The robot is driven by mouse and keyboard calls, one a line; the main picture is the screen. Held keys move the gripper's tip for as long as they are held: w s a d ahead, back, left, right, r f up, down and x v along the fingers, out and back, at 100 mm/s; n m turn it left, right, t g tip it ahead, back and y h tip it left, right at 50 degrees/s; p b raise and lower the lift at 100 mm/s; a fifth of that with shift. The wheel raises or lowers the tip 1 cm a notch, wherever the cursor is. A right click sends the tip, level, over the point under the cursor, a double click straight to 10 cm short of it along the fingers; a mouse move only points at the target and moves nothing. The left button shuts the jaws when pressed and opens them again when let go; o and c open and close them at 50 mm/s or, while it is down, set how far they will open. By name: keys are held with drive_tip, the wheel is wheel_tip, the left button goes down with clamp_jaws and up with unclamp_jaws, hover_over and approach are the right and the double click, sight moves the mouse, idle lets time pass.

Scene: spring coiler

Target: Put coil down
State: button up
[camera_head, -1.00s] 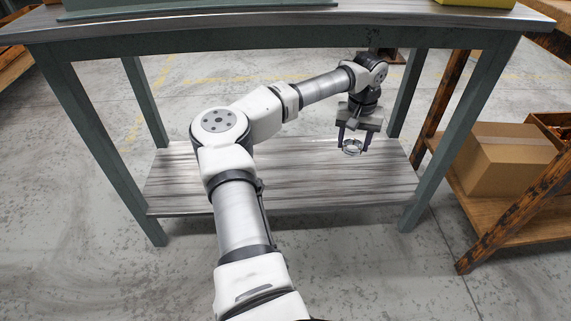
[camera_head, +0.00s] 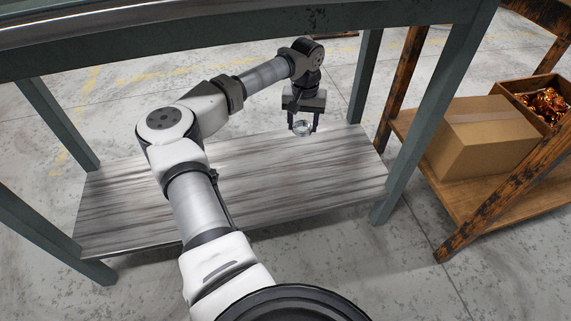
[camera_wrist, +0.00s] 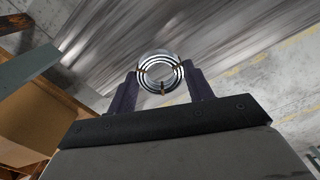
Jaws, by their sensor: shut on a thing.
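The coil (camera_head: 302,128) is a small silvery ring of wound wire. In the wrist view the coil (camera_wrist: 160,72) shows as several nested rings with small brown ties. My gripper (camera_head: 302,127) is shut on it, with one dark finger on each side; the fingers also show in the wrist view (camera_wrist: 160,88). The gripper points down over the back right part of the lower shelf (camera_head: 250,185) of the table. I cannot tell whether the coil touches the shelf.
The table's grey-green legs (camera_head: 432,110) stand around the shelf, and its top (camera_head: 200,40) lies above. At right, a wooden rack (camera_head: 465,215) holds a cardboard box (camera_head: 480,138) and a crate of copper-coloured pieces (camera_head: 545,103). The left and middle of the shelf are bare.

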sight(300, 170)
wheel_tip(300, 170, down, 18)
drive_tip(key=b, duration=0.5)
drive_tip(key=shift+r+b, duration=0.2)
drive_tip(key=shift+b, duration=0.1)
drive_tip(key=shift+f, duration=0.2)
drive_tip(key=o, duration=1.1)
drive_tip(key=shift+r, duration=0.15)
wheel_tip(300, 170, up, 12)
drive_tip(key=p, duration=0.5)
